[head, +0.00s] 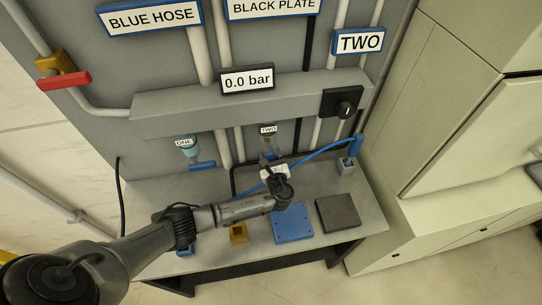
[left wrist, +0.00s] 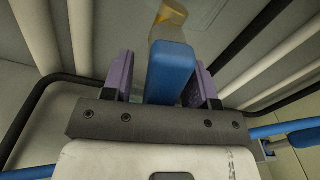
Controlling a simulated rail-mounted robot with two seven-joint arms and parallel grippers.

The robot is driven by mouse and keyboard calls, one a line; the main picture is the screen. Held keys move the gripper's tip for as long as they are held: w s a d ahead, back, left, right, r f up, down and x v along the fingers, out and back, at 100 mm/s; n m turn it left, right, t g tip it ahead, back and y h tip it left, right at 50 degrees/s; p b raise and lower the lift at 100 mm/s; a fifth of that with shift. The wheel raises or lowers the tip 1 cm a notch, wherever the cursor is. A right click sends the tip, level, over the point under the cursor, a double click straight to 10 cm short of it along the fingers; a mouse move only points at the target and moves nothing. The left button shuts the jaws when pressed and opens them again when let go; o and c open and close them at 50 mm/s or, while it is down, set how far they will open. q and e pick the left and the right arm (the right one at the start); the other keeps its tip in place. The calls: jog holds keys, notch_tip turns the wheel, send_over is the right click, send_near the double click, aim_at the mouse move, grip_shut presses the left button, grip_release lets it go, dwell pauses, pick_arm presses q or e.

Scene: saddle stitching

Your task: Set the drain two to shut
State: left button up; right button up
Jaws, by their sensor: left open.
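The small label TWO (head: 268,129) marks the drain under the grey manifold. My left gripper (head: 270,157) is just below this label and covers most of the drain in the head view. In the left wrist view, a blue lever (left wrist: 172,72) stands between the two purple finger pads of my left gripper (left wrist: 163,80). The fingers are open, one on each side of the lever; whether either touches it I cannot tell. A brass-coloured part (left wrist: 172,13) shows beyond the lever. My right gripper is not in view.
Drain ONE has a label (head: 184,142) and a blue lever (head: 202,165) to the left. A blue hose (head: 318,153) runs behind my gripper to the right. The gauge (head: 247,80) reads 0.0 bar.

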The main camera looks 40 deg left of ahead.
pick_arm(q)
jog(key=shift+c, duration=0.3)
jog(key=shift+c, duration=0.8)
grip_shut()
